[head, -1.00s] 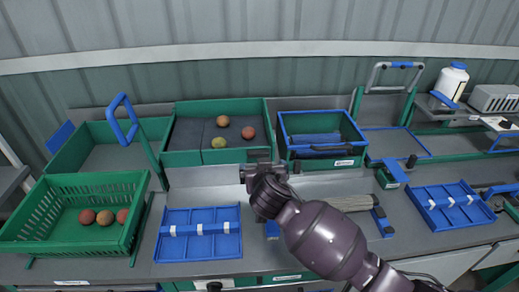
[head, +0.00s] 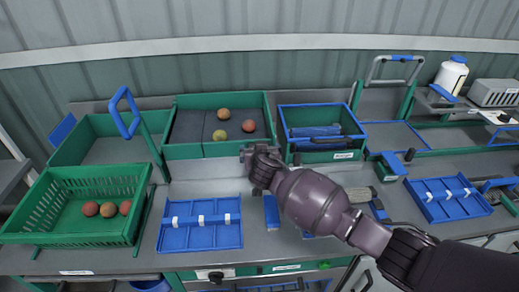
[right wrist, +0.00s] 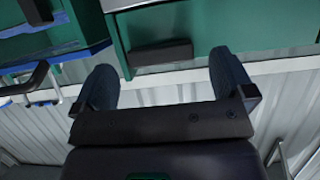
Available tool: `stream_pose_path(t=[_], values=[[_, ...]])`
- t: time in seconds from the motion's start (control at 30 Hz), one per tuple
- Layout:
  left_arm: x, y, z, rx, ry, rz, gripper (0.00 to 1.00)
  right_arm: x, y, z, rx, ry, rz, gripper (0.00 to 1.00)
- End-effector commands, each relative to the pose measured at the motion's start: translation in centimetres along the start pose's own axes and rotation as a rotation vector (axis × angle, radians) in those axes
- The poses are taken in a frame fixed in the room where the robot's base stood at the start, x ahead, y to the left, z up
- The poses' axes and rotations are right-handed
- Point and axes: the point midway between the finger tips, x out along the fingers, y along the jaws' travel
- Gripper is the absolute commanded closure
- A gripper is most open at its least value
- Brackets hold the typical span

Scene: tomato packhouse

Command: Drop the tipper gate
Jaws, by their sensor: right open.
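The green tray (head: 168,153) with a dark bed stands at the back middle of the bench and holds three tomatoes. I cannot tell for sure which part is the tipper gate. My right gripper (head: 250,153) is at the front right of this tray in the head view, hiding part of its front wall. In the right wrist view my right gripper (right wrist: 165,80) is open and empty. A green panel (right wrist: 205,35) with a dark block (right wrist: 160,54) on it lies just beyond the fingertips, the block roughly between them. My left gripper is not in view.
A green crate (head: 55,228) with several tomatoes stands at left, near a raised blue handle (head: 122,112). A blue-rimmed green crate (head: 318,155) is right of the gripper. Blue divided trays (head: 200,235) (head: 448,207) lie on the bench.

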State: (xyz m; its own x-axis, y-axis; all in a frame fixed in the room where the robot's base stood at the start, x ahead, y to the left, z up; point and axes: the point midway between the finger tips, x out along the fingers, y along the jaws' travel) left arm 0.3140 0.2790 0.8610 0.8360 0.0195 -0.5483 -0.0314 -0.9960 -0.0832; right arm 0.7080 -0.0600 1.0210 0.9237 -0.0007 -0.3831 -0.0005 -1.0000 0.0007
Motion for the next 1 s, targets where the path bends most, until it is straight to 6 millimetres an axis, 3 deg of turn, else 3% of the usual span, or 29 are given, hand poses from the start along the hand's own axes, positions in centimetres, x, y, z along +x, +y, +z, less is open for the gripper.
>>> stream_pose_path(t=[0.5, 0.83, 1.0], values=[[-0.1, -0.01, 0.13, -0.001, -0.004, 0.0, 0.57, 0.96, 0.0, -0.03, 0.0, 0.0, -0.001, 0.0], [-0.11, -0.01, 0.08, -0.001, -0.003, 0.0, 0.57, 0.94, 0.01, -0.03, 0.0, 0.0, 0.0, 0.49], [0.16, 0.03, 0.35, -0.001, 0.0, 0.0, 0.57, 0.92, -0.15, 0.07, 0.003, 0.01, -0.004, 0.49]])
